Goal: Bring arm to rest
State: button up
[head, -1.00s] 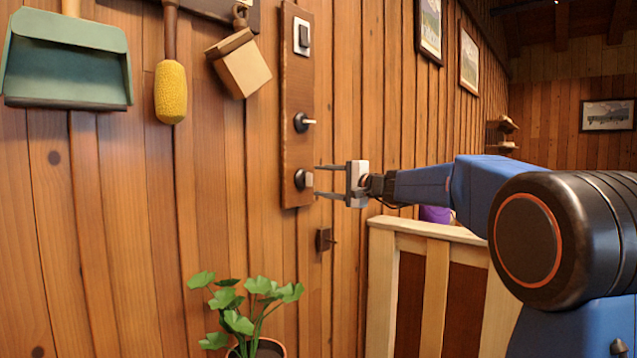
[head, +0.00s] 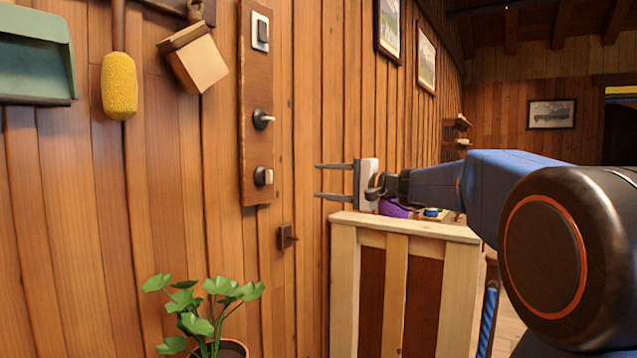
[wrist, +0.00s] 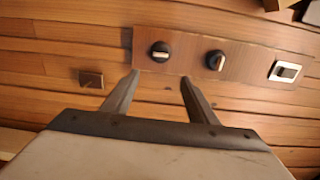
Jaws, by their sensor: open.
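My gripper (head: 318,181) is open and empty in the head view, its two fingers pointing left, right of the wooden switch panel (head: 250,90). A visible gap separates the fingertips from the panel. The panel carries a rocker switch (head: 261,31), an upper knob (head: 262,119) and a lower knob (head: 263,177). In the wrist view the spread fingers (wrist: 160,76) show nothing between them, with the lower knob (wrist: 160,52) beyond their tips. My blue arm extends in from the right.
A potted plant (head: 205,310) is at the lower left. A dustpan (head: 35,55), yellow brush (head: 119,86) and wooden block (head: 193,58) hang on the wall. A small dark latch (head: 287,236) is below the panel.

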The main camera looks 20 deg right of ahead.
dwell(0.4)
jog(key=s+a+f+n+g+h, duration=0.1)
jog(key=s+a+f+n+g, duration=0.1)
jog(key=s+a+f, duration=0.35)
jog(key=s+a+f+n+g+h, duration=0.1)
jog(key=s+a+f+n+g, duration=0.15)
jog(key=s+f, duration=0.55)
jog(key=s+a+f+n+g+h, duration=0.1)
jog(key=s+a+f+g, duration=0.25)
jog(key=s+f, duration=0.3)
jog(key=s+d+f+n+g+h, duration=0.1)
jog(key=s+d+f+n+h, duration=0.1)
jog(key=s+f, duration=0.7)
jog(key=s+d+f+n+h, duration=0.3)
jog(key=s+d+f+h, duration=0.2)
jog(key=s+f, duration=0.4)
jog(key=s, duration=0.3)
jog(key=shift+s+f+g+h, duration=0.3)
jog(key=shift+f+g, duration=0.1)
